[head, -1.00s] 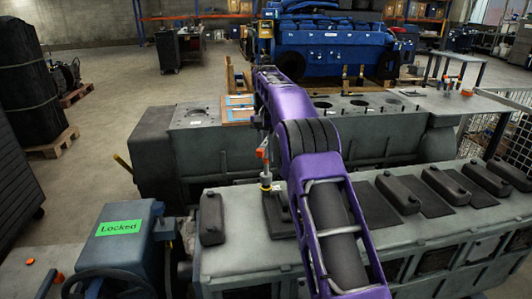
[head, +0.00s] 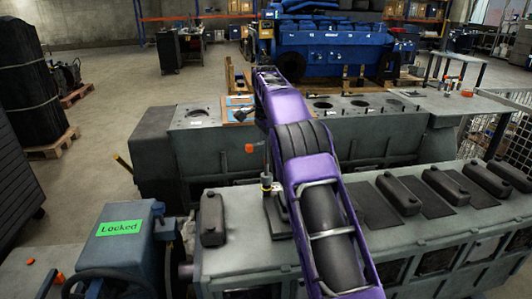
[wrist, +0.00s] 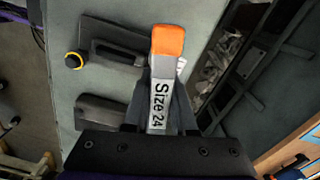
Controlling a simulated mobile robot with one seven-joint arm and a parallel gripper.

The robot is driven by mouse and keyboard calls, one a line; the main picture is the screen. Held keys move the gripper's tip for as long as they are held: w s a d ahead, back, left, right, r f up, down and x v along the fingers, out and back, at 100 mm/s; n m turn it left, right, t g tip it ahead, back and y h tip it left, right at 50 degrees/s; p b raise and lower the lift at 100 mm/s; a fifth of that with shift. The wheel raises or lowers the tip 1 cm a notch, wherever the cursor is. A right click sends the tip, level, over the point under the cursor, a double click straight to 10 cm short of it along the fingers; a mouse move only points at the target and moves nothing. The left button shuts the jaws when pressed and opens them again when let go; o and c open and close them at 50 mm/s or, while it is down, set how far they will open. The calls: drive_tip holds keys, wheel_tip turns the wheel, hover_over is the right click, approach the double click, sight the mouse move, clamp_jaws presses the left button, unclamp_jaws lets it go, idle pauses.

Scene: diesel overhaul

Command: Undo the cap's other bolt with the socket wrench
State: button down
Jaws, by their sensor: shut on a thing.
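My gripper (wrist: 162,88) is shut on the socket wrench (wrist: 158,108), whose grip has a "Size 24" label and an orange end. In the head view the wrench's orange end (head: 249,148) shows left of my purple arm. A dark cap (wrist: 115,49) lies on the grey engine top, beyond the wrench in the wrist view. It also shows beside my arm in the head view (head: 276,214). A yellow-ringed round piece (wrist: 73,61) is at the cap's end; its upright part (head: 266,181) shows in the head view. Whether the socket sits on a bolt is unclear.
More dark caps (head: 398,194) line the engine top (head: 235,250) to the right, and one (head: 212,220) stands to the left. A blue box marked "Locked" (head: 125,229) is at front left. A second grey engine block (head: 210,150) stands behind.

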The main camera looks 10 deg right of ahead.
drive_tip(key=m, duration=0.9)
drive_tip(key=shift+f, duration=0.1)
idle(0.4)
